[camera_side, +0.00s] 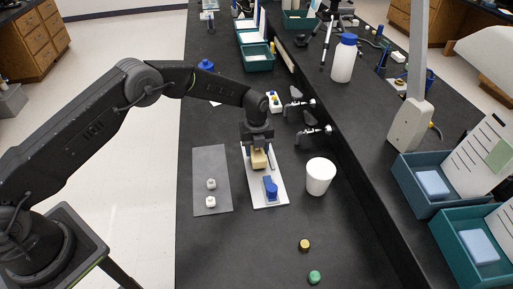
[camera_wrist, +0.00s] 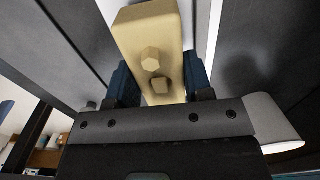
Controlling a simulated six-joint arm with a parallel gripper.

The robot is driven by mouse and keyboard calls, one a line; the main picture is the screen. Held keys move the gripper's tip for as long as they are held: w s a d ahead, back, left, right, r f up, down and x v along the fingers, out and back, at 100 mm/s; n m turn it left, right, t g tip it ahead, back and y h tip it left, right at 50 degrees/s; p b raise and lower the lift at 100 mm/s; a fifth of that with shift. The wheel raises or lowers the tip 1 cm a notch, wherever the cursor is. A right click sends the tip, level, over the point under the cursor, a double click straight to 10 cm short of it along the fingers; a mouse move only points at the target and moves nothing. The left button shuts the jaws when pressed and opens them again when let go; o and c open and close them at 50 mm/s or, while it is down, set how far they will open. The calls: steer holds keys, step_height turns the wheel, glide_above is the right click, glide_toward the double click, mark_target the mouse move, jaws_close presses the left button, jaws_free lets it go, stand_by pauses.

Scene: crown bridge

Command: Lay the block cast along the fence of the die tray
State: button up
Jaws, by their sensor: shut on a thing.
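The block cast (camera_side: 259,159) is a tan block held in my gripper (camera_side: 258,148), over the white die tray (camera_side: 279,197). In the wrist view the cast (camera_wrist: 152,40) shows two small raised stubs on its face and sits between my dark blue fingers (camera_wrist: 158,88). A blue piece (camera_side: 270,188) stands on the near part of the tray. A dark strip (camera_side: 274,156) runs along the tray's right side; I cannot tell if it is the fence. Whether the cast touches the tray is hidden by the gripper and the angle.
Two clamp-like fixtures (camera_side: 314,132) stick out from the shelf edge. Yellow (camera_side: 304,245) and green (camera_side: 314,277) caps lie in front.

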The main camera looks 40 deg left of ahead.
steer(key=shift+f, duration=0.25)
steer(key=o, duration=1.1)
steer(key=shift+o, duration=0.2)
step_height(320, 180, up, 14)
steer(key=shift+f, duration=0.1)
